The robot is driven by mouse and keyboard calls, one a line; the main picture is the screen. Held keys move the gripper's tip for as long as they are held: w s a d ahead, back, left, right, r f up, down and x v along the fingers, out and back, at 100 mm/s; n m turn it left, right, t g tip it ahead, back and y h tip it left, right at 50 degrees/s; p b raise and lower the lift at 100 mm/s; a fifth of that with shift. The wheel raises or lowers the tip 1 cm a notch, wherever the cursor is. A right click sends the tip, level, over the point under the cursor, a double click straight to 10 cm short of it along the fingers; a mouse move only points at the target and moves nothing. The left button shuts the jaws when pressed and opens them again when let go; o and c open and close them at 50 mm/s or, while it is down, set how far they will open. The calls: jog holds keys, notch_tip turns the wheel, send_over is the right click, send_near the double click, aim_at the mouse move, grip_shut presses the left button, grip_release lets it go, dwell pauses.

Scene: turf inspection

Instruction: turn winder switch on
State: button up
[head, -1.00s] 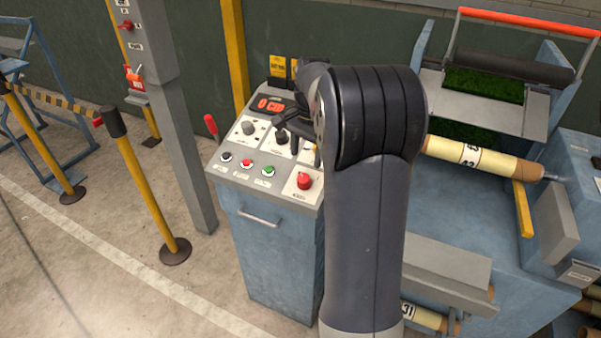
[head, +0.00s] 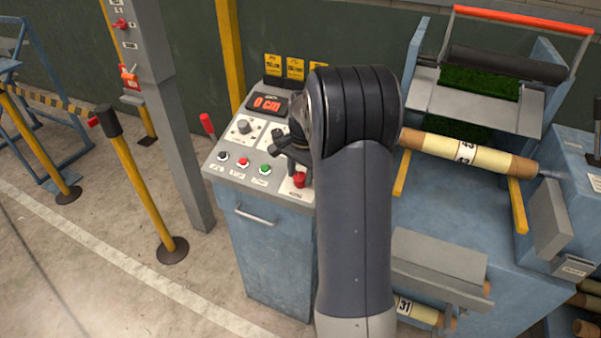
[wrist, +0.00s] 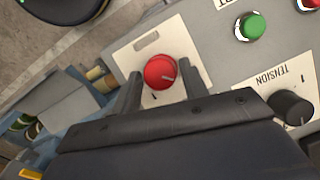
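A red rotary knob (head: 299,180) sits on a pale label plate at the lower right corner of the blue control cabinet's sloped panel. In the wrist view the knob (wrist: 160,72) has a pale pointer mark near its right edge. I cannot read its label. My gripper (wrist: 160,70) is open, with one finger on each side of the knob. Gaps show between fingers and knob; I cannot tell how far down the fingers reach. In the head view my gripper (head: 283,157) is dark, partly hidden by my arm, just above the panel.
The panel also has a green button (head: 265,169), a red button (head: 243,162), a black button (head: 223,157) and a black TENSION knob (wrist: 290,106). The display (head: 267,105) reads 0 CM. A red-tipped lever (head: 208,124) is at left. A roller machine (head: 470,155) stands right.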

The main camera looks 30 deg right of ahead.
jog(key=c, duration=0.6)
jog(key=shift+c, duration=0.2)
jog(key=m+t+b, duration=0.1)
jog(key=m, duration=0.2)
jog(key=shift+s+m, duration=0.1)
jog(key=shift+m, duration=0.3)
jog(key=m+t+b, duration=0.1)
jog(key=m, duration=0.2)
jog(key=shift+s+t, duration=0.15)
jog(key=shift+t, duration=0.15)
jog(key=m+t, duration=0.1)
jog(key=m, duration=0.4)
jog(key=shift+s+m, duration=0.15)
jog(key=shift+m, duration=0.15)
jog(key=shift+a+f+m+t+h+p, duration=0.1)
jog(key=shift+m+t+h+p, duration=0.25)
jog(key=shift+m, duration=0.9)
jog(key=shift+a+m+t+h+p, duration=0.15)
jog(key=shift+m+t+h, duration=0.3)
jog(key=shift+m, duration=0.8)
jog(key=shift+d, duration=0.1)
